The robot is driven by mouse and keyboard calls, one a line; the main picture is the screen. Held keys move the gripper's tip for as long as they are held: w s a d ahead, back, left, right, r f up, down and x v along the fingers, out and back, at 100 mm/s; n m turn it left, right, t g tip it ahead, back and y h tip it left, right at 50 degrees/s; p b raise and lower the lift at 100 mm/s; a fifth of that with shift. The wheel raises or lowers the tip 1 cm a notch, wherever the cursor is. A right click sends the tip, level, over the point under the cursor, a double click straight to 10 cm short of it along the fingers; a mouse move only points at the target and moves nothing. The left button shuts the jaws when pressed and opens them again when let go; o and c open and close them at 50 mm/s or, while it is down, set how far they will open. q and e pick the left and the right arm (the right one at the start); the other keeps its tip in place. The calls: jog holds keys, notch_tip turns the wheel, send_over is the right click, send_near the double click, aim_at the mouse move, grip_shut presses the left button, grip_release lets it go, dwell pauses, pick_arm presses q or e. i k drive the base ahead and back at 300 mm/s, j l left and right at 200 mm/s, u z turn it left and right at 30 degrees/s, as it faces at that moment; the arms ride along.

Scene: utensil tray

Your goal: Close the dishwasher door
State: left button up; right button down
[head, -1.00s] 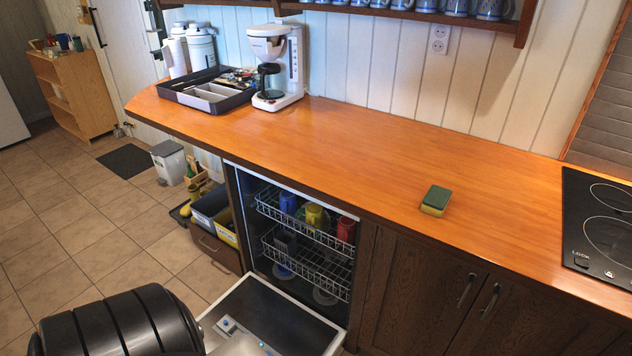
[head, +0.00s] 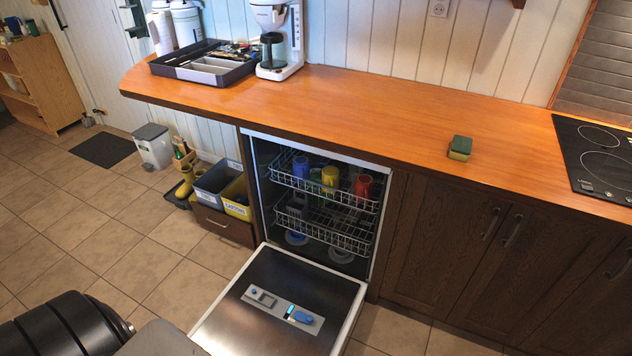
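The dishwasher door (head: 290,275) is folded down open, lying about level in front of the dishwasher under the counter. Its inner side faces up and bears a detergent panel (head: 284,308). The dishwasher's upper rack (head: 325,190) holds a blue, a yellow and a red cup. The lower rack (head: 325,229) is below it, with dishes that are partly hidden. Both racks appear to sit inside the cabinet. A black rounded part and a grey part of mine show at the bottom left, near the door's front left corner. Neither gripper is in view.
A wooden counter (head: 360,113) runs above the dishwasher, with a sponge (head: 460,147), utensil tray (head: 205,63) and coffee maker (head: 279,40). Labelled bins (head: 215,185) stand left of the dishwasher. Tiled floor (head: 165,245) is clear left of the door.

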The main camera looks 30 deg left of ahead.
aim_at(236, 323)
jog(key=k+j+u, duration=0.1)
jog(key=j, duration=0.95)
jog(key=j+u, duration=0.1)
jog(key=j, duration=0.9)
